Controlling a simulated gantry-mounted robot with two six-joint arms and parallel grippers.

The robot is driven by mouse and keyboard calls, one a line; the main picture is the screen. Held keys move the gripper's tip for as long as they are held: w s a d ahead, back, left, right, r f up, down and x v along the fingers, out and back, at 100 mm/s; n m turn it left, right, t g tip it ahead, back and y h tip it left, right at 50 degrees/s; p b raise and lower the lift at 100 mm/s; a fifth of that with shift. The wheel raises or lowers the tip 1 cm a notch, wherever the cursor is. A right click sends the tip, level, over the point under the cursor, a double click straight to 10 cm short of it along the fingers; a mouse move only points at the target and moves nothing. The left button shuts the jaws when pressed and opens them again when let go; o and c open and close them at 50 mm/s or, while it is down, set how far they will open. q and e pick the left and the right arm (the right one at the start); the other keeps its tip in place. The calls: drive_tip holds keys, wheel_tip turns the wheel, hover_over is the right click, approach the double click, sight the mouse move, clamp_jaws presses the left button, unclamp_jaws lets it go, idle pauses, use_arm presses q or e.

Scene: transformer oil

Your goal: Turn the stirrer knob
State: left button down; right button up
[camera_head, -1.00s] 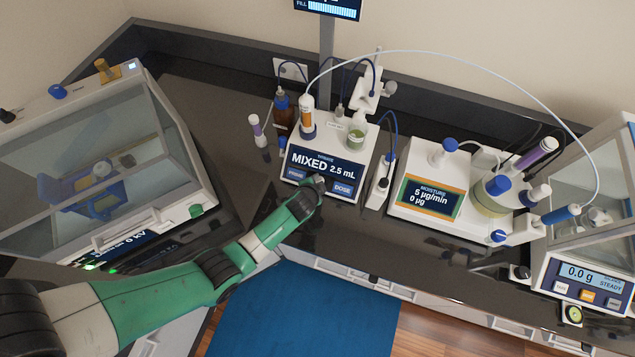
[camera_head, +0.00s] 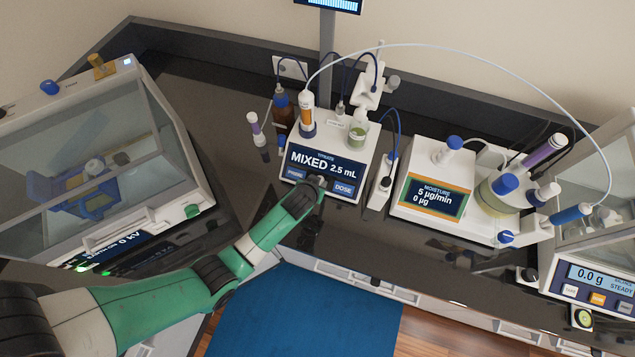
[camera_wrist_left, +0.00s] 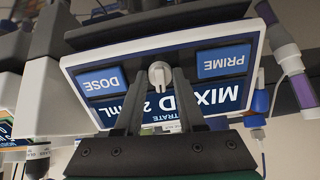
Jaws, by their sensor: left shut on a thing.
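The titrator (camera_head: 325,160) stands at the middle of the bench; its screen reads MIXED 2.5 mL. In the left wrist view its panel appears upside down, with a small pale stirrer knob (camera_wrist_left: 159,74) between the DOSE button (camera_wrist_left: 101,82) and the PRIME button (camera_wrist_left: 224,61). My left gripper (camera_head: 318,181) is at the lower middle of this panel. In the left wrist view the gripper (camera_wrist_left: 159,78) has a dark finger on each side of the knob and is shut on it. In the head view the gripper hides the knob. My right gripper is in neither view.
A moisture meter (camera_head: 435,196) and a balance (camera_head: 595,275) stand to the right. A glass-fronted cabinet (camera_head: 190,211) is at the left. Bottles and a thin tube (camera_head: 470,54) are around and above the titrator. The dark bench front is mostly clear.

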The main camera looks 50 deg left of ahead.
use_arm(q)
drive_tip(key=shift+n, duration=0.5)
drive_tip(key=c, duration=0.5)
unclamp_jaws()
drive_tip(key=p+v, duration=1)
drive_tip(key=v, duration=0.1)
drive_tip(key=shift+s+r, duration=0.15)
drive_tip(key=shift+r, duration=0.05)
